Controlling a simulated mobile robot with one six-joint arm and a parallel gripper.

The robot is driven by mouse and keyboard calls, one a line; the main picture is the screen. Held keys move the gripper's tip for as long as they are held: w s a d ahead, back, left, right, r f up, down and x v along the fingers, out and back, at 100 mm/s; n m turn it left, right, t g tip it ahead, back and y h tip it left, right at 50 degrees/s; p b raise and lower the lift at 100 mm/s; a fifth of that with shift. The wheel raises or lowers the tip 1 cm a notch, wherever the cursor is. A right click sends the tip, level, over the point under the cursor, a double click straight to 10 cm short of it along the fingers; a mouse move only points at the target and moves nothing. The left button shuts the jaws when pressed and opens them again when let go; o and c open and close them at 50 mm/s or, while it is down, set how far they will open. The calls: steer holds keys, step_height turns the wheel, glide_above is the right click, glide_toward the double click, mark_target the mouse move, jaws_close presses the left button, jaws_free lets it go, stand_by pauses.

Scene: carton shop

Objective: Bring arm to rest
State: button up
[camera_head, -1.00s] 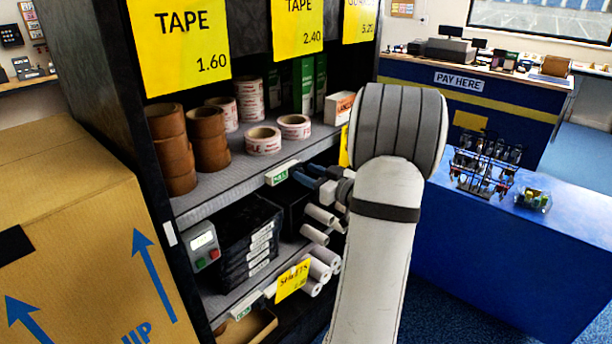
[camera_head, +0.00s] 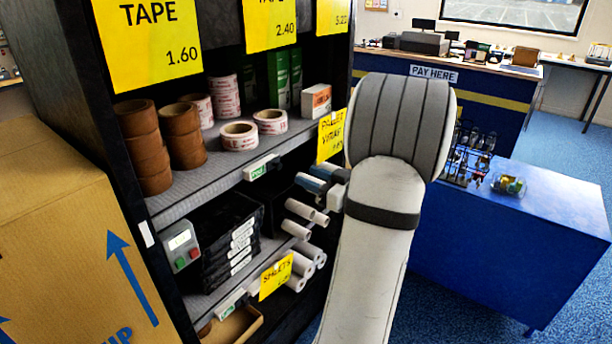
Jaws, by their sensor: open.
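My gripper (camera_head: 306,178) shows small, just left of my own arm, with its blue-tipped fingers pointing left toward the shelf rack. The fingers look apart, and I see nothing between them. It appears in front of the gap below the tape shelf (camera_head: 215,172), above the white rolls (camera_head: 300,210). I cannot tell its exact distance from the rack. My arm, white with a grey ribbed joint, fills the centre and hides part of the rack's right side and the gripper's rear.
A large carton (camera_head: 70,230) stands at the left. The rack holds brown tape rolls (camera_head: 145,150), white tape rolls (camera_head: 239,135) and black packs (camera_head: 232,240). A blue table (camera_head: 530,225) with small goods is at the right, before the pay counter (camera_head: 490,95). Blue floor is open at far right.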

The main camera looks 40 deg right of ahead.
steer(key=w+a+r+m+g+h, duration=0.25)
steer(key=w+a+g+h, duration=0.25)
steer(key=a+h, duration=0.35)
steer(key=s+a+f+g+y, duration=0.2)
steer(key=s+a+g, duration=0.3)
steer(key=s+a, duration=0.5)
steer(key=s+a+f+g+y, duration=0.2)
steer(key=s+a+g, duration=0.3)
steer(key=s+a, duration=0.5)
steer(key=a+f, duration=0.1)
steer(key=a, duration=0.2)
steer(key=shift+f, duration=0.4)
